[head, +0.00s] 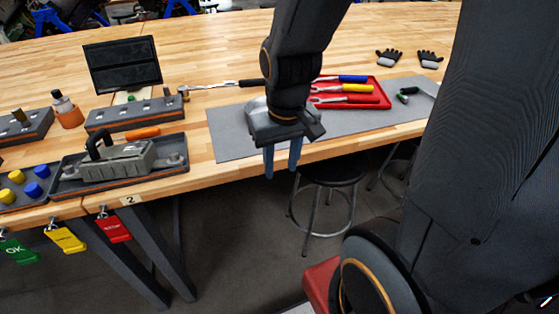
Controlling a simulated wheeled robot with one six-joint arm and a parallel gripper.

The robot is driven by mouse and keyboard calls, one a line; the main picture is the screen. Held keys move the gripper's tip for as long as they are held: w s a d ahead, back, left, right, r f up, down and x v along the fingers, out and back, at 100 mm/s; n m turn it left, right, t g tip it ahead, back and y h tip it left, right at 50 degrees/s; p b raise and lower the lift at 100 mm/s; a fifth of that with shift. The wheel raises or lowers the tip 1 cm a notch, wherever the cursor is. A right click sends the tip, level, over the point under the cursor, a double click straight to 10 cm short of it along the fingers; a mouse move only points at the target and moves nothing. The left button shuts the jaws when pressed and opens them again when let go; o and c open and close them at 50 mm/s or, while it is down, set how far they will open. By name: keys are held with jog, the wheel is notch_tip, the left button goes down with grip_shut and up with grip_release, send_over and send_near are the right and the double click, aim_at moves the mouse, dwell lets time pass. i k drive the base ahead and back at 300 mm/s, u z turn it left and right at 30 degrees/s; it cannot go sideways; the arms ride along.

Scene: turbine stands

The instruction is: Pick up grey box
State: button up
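A grey metal box-like block (118,163) with a black handle lies in a dark tray (68,188) at the left front of the wooden table. I cannot tell whether this is the grey box of the task; a long grey block (135,114) with an orange stripe stands behind it. My gripper (282,174) points down at the table's front edge, well to the right of both. Its two blue-grey fingers are apart, with nothing visible between them. The gripper's body hides part of the grey mat.
A grey mat (235,140) holds a red tray (350,101) of coloured-handled tools. A black screen (122,65), an orange-based bottle (67,112) and a wrench (222,85) are on the table (200,50). Coloured tags hang at the front edge. A stool (332,175) stands below.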

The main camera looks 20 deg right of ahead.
aim_at(109, 162)
jog(key=u, duration=3.15)
jog(key=i, duration=2.3)
jog(key=z, duration=2.85)
